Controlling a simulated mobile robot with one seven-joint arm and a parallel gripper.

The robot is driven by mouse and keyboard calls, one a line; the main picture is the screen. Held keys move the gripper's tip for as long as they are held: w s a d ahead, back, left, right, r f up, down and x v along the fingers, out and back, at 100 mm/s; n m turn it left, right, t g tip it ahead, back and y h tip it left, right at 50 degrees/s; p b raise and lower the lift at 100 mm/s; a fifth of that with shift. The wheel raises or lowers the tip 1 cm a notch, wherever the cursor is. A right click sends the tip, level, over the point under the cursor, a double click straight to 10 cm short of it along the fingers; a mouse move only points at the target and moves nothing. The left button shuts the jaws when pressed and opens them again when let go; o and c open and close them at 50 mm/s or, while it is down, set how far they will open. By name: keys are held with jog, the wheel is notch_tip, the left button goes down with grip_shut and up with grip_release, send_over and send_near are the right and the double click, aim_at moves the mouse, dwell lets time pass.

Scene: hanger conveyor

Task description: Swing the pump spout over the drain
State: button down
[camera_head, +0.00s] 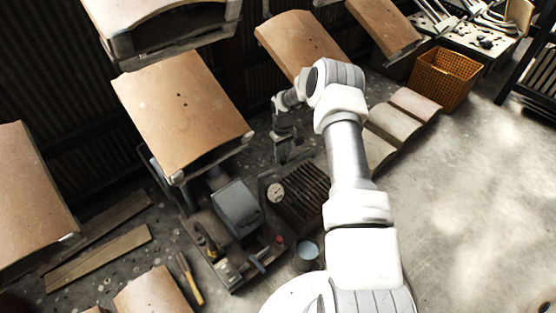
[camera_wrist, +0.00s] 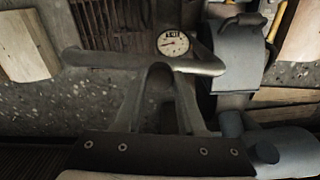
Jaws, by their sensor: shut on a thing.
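A grey metal bar that looks like the pump spout (camera_wrist: 100,60) runs across the wrist view, with its free end at the left. My gripper (camera_wrist: 160,72) is shut on this bar near its middle, its two fingers meeting there in an inverted V. The grey rounded pump body (camera_wrist: 237,58) stands to the right. A slatted grate, which looks like the drain, (camera_wrist: 92,18) lies beyond the bar at the top; it also shows in the head view (camera_head: 303,198).
A round white gauge (camera_head: 276,192) sits beside the grate, close behind the bar in the wrist view. A grey motor-like housing (camera_head: 237,208) stands left of the grate. Brown panels (camera_head: 183,110) hang on the left and above. An orange crate (camera_head: 443,78) stands at upper right. The right floor is clear.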

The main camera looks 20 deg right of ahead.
jog(key=shift+w+a+n+b, duration=0.25)
jog(key=shift+w+n+b, duration=0.25)
jog(key=shift+w+n, duration=0.4)
jog(key=shift+r, duration=0.1)
jog(key=c, duration=0.5)
grip_release()
jog(key=shift+s, duration=0.1)
notch_tip(320, 180, up, 17)
jog(key=p, duration=0.5)
jog(key=shift+r+p, duration=0.15)
jog(key=shift+p, duration=0.2)
jog(key=shift+s, duration=0.1)
